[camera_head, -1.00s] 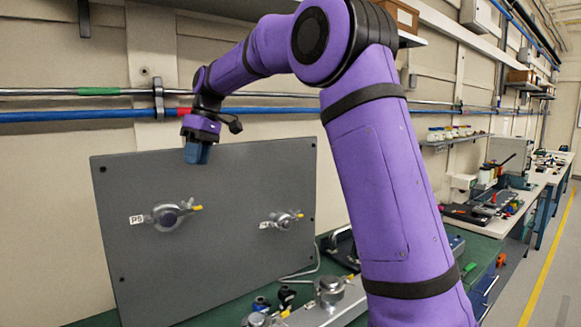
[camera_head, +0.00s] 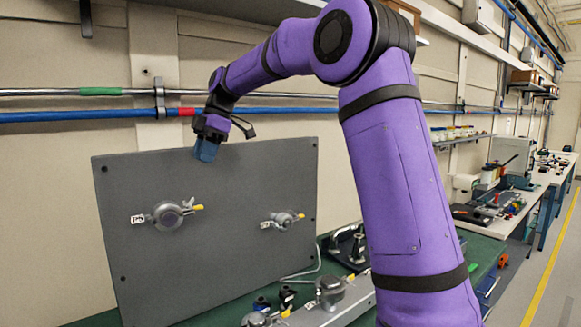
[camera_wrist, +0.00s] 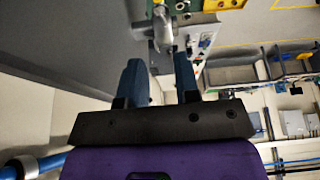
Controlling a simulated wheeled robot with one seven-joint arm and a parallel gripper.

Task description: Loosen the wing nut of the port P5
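The port P5 (camera_head: 168,215) is a round grey metal fitting on the left of the upright grey panel, just right of its white label (camera_head: 138,219). A small wing-shaped piece, seemingly its wing nut (camera_head: 189,203), sits at its right side beside a yellow tip. My gripper (camera_head: 206,151) is above and right of P5, by the panel's top edge, fingers pointing down and apart from the port. In the wrist view my gripper (camera_wrist: 159,65) is open and empty, its two blue fingers spread. A metal fitting (camera_wrist: 162,28) shows beyond them; I cannot tell which port it is.
A second, similar port (camera_head: 284,220) with a yellow tip is on the right of the grey panel (camera_head: 235,270). A blue pipe (camera_head: 80,115) runs along the wall behind.

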